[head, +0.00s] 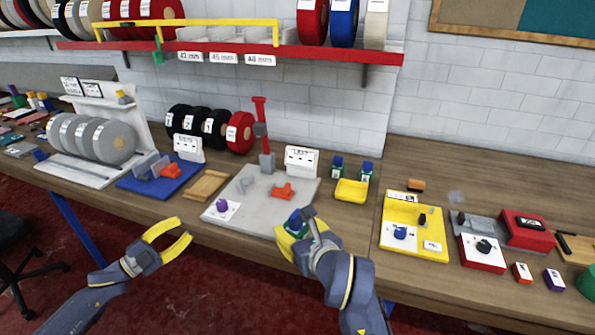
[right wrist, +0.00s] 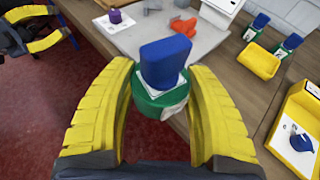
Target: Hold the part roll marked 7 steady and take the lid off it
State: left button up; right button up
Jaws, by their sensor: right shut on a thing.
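A green part roll (right wrist: 160,101) with a tall blue lid or block (right wrist: 165,62) on top is between the yellow fingers of my right gripper (right wrist: 162,88). The fingers close on its sides. I cannot read a number on it. In the head view the blue top (head: 296,216) shows over my right gripper (head: 297,234), at the bench's front edge. The gripper hides most of the roll there. My left gripper (head: 184,229) is open and empty, off the front of the bench to the left. It shows at the upper left of the right wrist view (right wrist: 64,22).
A grey board (head: 250,215) with a purple part (head: 222,205) and an orange piece (head: 283,191) lies behind my right gripper. Two similar green-and-blue parts (head: 337,165) stand near a yellow bin (head: 351,190). A yellow tray (head: 415,240) is to the right.

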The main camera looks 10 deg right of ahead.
pick_arm(q)
jog(key=d+r+m+g+h, duration=0.1)
jog(key=d+r+m+g, duration=0.35)
jog(key=d, duration=0.55)
jog(key=s+d+r+m+g+h, duration=0.1)
jog(key=d+r+m+g, duration=0.35)
jog(key=d, duration=0.65)
jog(key=d+r+m+g+h, duration=0.1)
jog(key=d+r+m+g, duration=0.4)
jog(key=d, duration=0.5)
jog(key=s+d+r+m+g+y, duration=0.4)
jog(key=s+d+r+m+y, duration=0.3)
jog(key=d, duration=0.3)
notch_tip(320, 180, up, 4)
jog(key=t+y, duration=0.6)
jog(key=y, duration=0.7)
send_over(297, 212)
notch_tip(297, 212, down, 11)
jog(key=shift+f, duration=0.15)
grip_shut()
